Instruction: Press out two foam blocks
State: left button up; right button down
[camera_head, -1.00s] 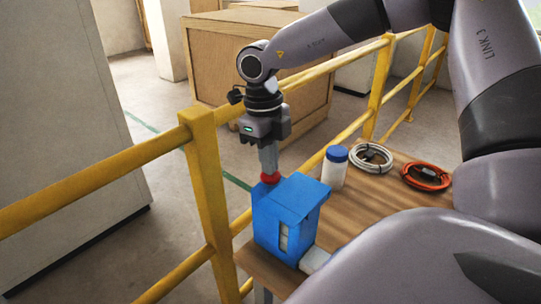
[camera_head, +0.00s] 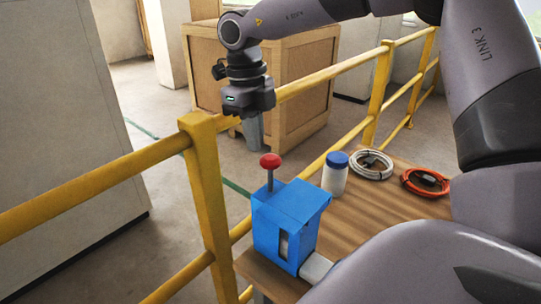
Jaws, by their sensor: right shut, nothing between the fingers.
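A blue dispenser box (camera_head: 300,205) stands on the near left part of the wooden table. A red knob (camera_head: 270,161) on a grey rod stands up from its top. A slot in its front shows something pale inside. A pale block (camera_head: 316,267) lies at the foot of the box, partly hidden by my right arm. My right gripper (camera_head: 254,146) is shut and empty. My left gripper is not in view.
A white bottle with a blue lid (camera_head: 335,177), a white cable coil (camera_head: 371,164) and an orange cable coil (camera_head: 426,181) are on the table (camera_head: 375,205) behind the box. A yellow railing (camera_head: 208,190) runs along the table's left side.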

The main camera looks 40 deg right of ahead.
jog(key=shift+w+r, duration=0.15)
jog(key=shift+r, duration=1.1)
jog(key=shift+a, duration=0.1)
dwell(0.4)
